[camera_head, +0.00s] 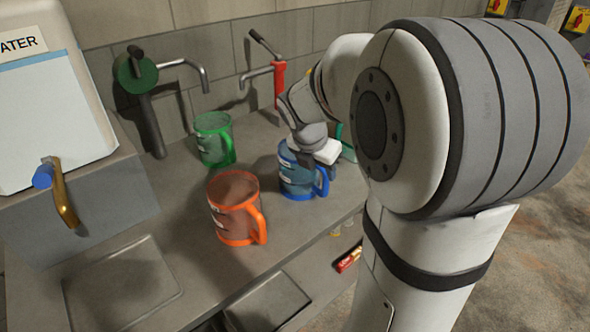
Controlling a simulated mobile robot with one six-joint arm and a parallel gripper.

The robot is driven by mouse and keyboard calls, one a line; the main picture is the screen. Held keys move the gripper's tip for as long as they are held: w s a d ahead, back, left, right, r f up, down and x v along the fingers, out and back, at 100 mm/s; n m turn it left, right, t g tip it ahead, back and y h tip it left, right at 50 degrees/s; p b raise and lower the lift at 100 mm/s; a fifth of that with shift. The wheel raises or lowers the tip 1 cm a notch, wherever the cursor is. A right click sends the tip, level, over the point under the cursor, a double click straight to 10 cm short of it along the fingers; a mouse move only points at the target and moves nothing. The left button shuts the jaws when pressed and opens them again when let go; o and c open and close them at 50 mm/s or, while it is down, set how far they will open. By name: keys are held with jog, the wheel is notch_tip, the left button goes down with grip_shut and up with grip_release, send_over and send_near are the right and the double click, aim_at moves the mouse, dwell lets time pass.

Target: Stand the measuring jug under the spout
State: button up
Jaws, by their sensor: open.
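Three clear measuring jugs stand upright on the grey counter: a green jug (214,150) at the back, an orange jug (232,215) in front, and a blue jug (298,180) to the right. My gripper (318,155) is open at the blue jug's upper right side, near its rim and handle. My arm partly hides the fingertips, and I cannot tell whether they touch the jug. Three spouts show: a brass tap (65,195) with a blue handle on the water tank (50,110), a green pump's spout (190,66), and a red pump's spout (258,73). The green jug stands nearest the green pump.
A square recessed plate (120,285) lies in the counter below the brass tap, with nothing on it. Another dark rectangular opening (268,303) is at the front. A small red item (349,259) lies below the counter edge. My arm hides the right side.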

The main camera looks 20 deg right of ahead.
aim_at(324, 180)
jog(key=x, duration=0.7)
jog(key=shift+a+b, duration=0.1)
jog(key=shift+b, duration=0.25)
jog(key=shift+c, duration=0.4)
grip_shut()
jog(key=shift+r, duration=0.1)
